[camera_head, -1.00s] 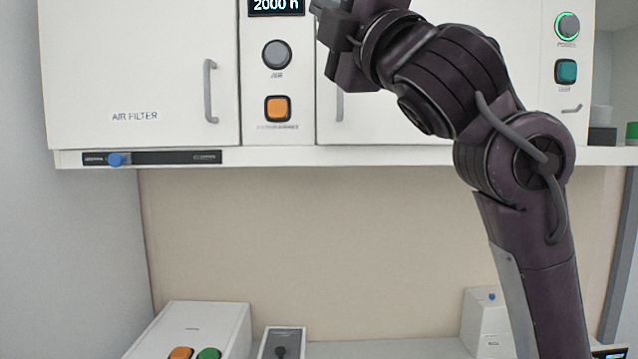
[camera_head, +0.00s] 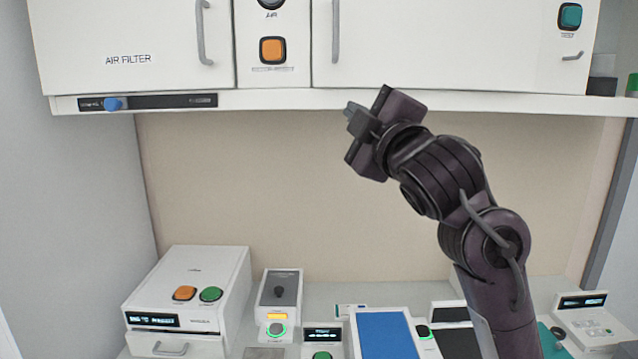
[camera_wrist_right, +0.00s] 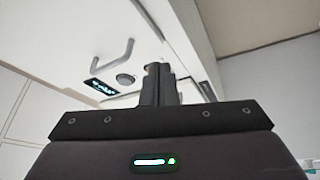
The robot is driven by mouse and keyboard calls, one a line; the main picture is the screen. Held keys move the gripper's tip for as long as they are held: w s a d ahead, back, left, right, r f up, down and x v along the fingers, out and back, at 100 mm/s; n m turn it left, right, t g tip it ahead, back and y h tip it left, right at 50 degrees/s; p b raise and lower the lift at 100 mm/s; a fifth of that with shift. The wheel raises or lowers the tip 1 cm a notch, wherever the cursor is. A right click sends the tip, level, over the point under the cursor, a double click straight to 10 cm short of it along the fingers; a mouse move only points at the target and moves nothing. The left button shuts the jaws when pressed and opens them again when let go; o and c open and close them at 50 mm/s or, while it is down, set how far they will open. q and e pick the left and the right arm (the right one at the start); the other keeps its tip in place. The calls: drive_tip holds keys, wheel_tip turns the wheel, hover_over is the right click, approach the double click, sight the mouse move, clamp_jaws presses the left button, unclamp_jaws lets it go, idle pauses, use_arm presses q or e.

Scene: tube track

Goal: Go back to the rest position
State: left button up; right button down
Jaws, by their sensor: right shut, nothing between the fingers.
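The gripper appears apart from the cabinet. My left gripper is not in the head view.
The white cabinet (camera_head: 130,40) labelled AIR FILTER has handles, an orange button (camera_head: 272,50) and a slider with a blue knob (camera_head: 113,104). On the bench below stand a white box (camera_head: 205,270) with orange and green buttons, a blue pad (camera_head: 384,335) and several small devices.

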drive_tip(key=s+d+f+m+g+h, duration=0.1)
drive_tip(key=d+f+m+g+h, duration=0.2)
drive_tip(key=f, duration=1.3)
drive_tip(key=s+d+f+m+g+h, duration=0.25)
drive_tip(key=d+f+m, duration=0.2)
drive_tip(key=f, duration=1.15)
drive_tip(key=s+d+f+m+g+h, duration=0.1)
drive_tip(key=s+d+f+m+g, duration=0.2)
drive_tip(key=s+f, duration=0.5)
drive_tip(key=s+d+f+m+g, duration=0.15)
drive_tip(key=s+f+g, duration=0.25)
drive_tip(key=s+f, duration=0.5)
drive_tip(key=s+d+f+m+g+h, duration=0.15)
drive_tip(key=s+f+m+g, duration=0.25)
drive_tip(key=s+f, duration=0.4)
wheel_tip(320, 180, down, 30)
drive_tip(key=s+y+b, duration=0.1)
drive_tip(key=b, duration=0.2)
drive_tip(key=s+d+f+g+b, duration=0.2)
drive_tip(key=s+d+f, duration=0.1)
drive_tip(key=s+f, duration=1.7)
wheel_tip(320, 180, down, 3)
drive_tip(key=shift+s+d+r+n+b, duration=0.2)
drive_tip(key=shift+s+d+n+b, duration=0.1)
drive_tip(key=shift+d+n, duration=0.1)
